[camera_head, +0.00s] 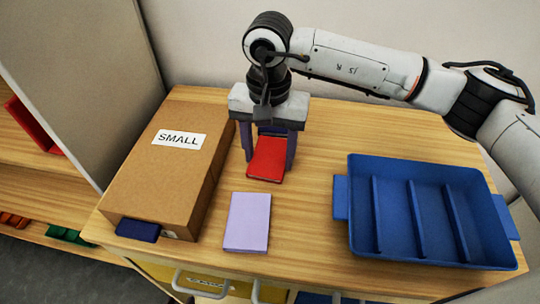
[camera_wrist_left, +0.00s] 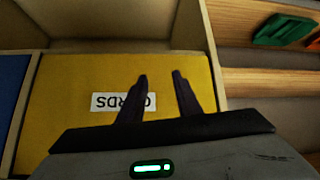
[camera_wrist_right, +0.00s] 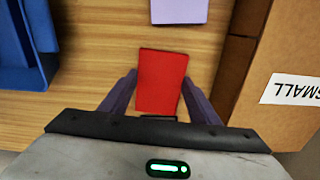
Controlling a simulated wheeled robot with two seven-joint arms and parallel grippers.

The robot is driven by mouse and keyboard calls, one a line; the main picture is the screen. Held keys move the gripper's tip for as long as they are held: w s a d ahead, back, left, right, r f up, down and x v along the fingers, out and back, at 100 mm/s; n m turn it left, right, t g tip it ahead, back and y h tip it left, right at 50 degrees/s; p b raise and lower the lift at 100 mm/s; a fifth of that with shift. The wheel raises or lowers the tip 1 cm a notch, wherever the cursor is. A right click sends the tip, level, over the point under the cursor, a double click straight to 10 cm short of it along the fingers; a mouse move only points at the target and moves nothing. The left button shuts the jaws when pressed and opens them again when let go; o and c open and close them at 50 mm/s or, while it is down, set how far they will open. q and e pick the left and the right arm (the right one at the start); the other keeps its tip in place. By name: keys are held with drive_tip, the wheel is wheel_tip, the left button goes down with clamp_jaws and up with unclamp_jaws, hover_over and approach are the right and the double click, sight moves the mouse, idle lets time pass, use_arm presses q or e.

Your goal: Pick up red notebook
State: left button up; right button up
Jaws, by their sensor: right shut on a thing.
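The red notebook (camera_head: 266,162) lies on the wooden tabletop, to the right of the cardboard box. My right gripper (camera_head: 269,160) reaches down over it from above, with one finger at each long side. In the right wrist view the red notebook (camera_wrist_right: 161,80) fills the space between the fingers, which are shut on it. Whether it is clear of the table cannot be told. My left gripper (camera_wrist_left: 160,74) shows only in its own wrist view, open and empty, in front of a yellow panel (camera_wrist_left: 70,90) with a "CARDS" label.
A lilac notebook (camera_head: 247,222) lies nearer the front edge. The cardboard "SMALL" box (camera_head: 150,170) stands at the left, with a dark blue item (camera_head: 138,230) by its front. A blue divided tray (camera_head: 341,199) takes up the right. Bare wood separates notebooks and tray.

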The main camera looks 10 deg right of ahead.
sight(269, 160)
wheel_tip(269, 160, up, 10)
drive_tip(key=shift+b, duration=0.4)
idle(0.3)
